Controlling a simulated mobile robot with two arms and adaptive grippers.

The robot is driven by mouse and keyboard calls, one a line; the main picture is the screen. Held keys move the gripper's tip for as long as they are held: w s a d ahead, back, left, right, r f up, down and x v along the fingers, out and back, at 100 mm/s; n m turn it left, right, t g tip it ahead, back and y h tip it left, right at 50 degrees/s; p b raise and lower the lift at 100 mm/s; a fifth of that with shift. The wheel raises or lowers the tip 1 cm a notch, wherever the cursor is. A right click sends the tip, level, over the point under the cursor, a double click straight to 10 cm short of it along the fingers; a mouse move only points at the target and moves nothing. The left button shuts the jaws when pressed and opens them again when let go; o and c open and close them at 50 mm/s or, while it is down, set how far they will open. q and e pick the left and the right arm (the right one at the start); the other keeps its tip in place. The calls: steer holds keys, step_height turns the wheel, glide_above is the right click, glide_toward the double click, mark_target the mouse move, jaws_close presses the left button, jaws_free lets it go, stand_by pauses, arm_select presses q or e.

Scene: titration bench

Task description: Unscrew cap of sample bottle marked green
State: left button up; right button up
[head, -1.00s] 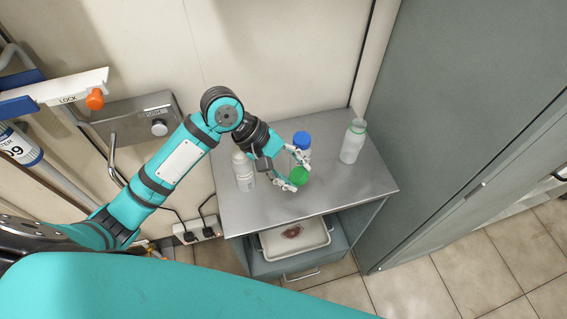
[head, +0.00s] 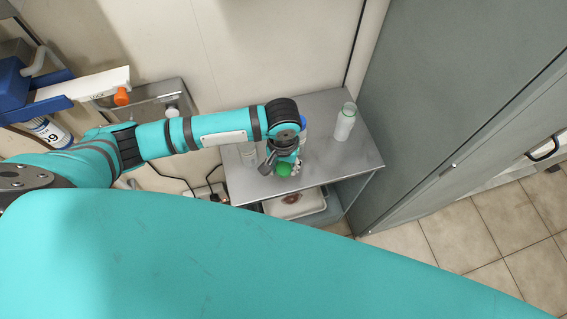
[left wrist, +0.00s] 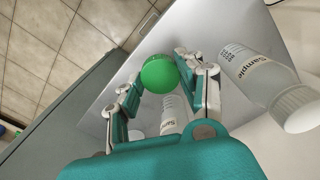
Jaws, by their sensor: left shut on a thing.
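A green cap (head: 284,169) is at the fingertips of my left gripper (head: 283,164), over the front of the metal cabinet top. In the left wrist view the green cap (left wrist: 160,74) sits between the two fingers of my gripper (left wrist: 163,78), which are shut on it. A bottle with a "Sample" label (left wrist: 172,113) shows behind the fingers. I cannot tell whether the green cap sits on a bottle, as the fingers and wrist hide what is under it. My right gripper is not in view.
A white-capped sample bottle (left wrist: 265,80) stands close beside the gripper. A blue-capped bottle (head: 303,124) is partly hidden behind my wrist. Another bottle (head: 345,122) stands at the right of the metal top (head: 350,160). A tray (head: 300,204) is on the shelf below.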

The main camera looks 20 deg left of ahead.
mark_target(284, 182)
arm_select(q)
steer(key=shift+f+b, duration=1.95)
steer(key=shift+b, duration=0.1)
steer(key=shift+f+b, duration=0.45)
steer(key=shift+f, duration=1.6)
steer(key=o, duration=1.3)
steer(key=shift+r, duration=0.4)
step_height(284, 182, up, 11)
steer(key=shift+r, duration=0.15)
steer(key=shift+s, duration=0.1)
